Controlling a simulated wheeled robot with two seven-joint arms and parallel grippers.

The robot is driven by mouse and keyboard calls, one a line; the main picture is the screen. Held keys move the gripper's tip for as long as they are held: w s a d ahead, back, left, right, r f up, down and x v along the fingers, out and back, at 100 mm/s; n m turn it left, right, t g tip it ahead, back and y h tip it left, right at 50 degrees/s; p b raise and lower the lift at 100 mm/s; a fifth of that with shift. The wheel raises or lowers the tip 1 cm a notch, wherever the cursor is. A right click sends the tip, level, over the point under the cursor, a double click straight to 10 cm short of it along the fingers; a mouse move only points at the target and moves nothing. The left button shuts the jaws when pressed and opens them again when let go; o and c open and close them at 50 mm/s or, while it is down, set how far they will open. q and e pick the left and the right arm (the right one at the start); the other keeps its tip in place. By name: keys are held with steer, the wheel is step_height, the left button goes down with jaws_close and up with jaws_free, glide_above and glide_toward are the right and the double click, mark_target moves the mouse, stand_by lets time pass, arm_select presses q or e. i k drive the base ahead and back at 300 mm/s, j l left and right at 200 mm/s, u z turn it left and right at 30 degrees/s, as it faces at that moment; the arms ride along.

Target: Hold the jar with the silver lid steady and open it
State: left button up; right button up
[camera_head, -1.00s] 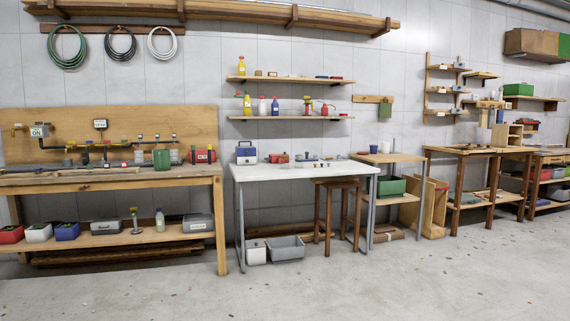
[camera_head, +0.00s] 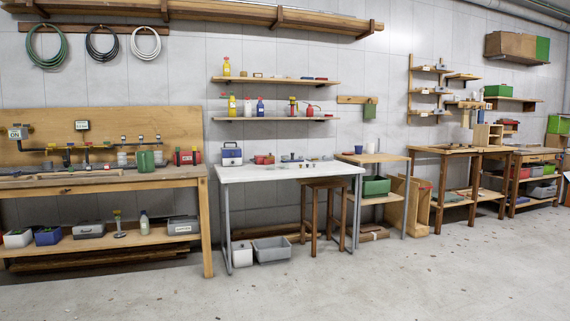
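I cannot make out a jar with a silver lid for certain at this distance. Small pale cylinders (camera_head: 122,158) stand on the left wooden workbench (camera_head: 110,182), beside a green container (camera_head: 145,161); they are too small to tell whether one has a silver lid. A pale bottle or jar (camera_head: 144,224) with a dark top stands on that bench's lower shelf. Several small items lie on the white table (camera_head: 285,172) in the middle, too small to identify. Neither of my grippers is in view.
A wooden stool (camera_head: 326,195) stands against the white table's front right. A grey bin (camera_head: 272,249) and a white container (camera_head: 242,253) are on the floor below it. More wooden tables (camera_head: 443,152) line the wall to the right. The foreground floor is clear.

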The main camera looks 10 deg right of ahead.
mark_target(284, 162)
steer(key=i+l+u, duration=0.1)
steer(key=i, duration=0.45)
steer(key=i+l+u, duration=0.15)
steer(key=i, duration=0.4)
steer(key=i+l+u, duration=0.1)
steer(key=i+l, duration=0.15)
steer(key=i, duration=0.25)
